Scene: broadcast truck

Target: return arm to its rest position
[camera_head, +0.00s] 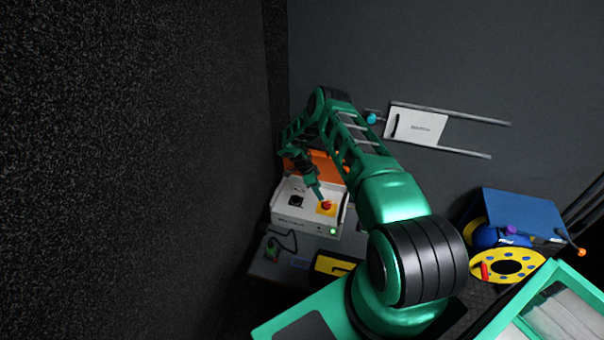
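My green arm reaches from the lower middle of the head view up and away to the left, then bends down at its far end. My gripper (317,191) points down over a white box (290,222). Its tip is close to a red button (326,205) on a yellow plate; I cannot tell whether it touches. The fingers show as one narrow tip, too small to tell open from shut. Nothing held can be made out.
The box has a raised orange lid (327,168) and a lit green lamp (333,231). A white panel on rails (415,125) is on the back wall. A blue case (524,213) and yellow reel (507,266) are at right. A dark wall (130,170) fills the left.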

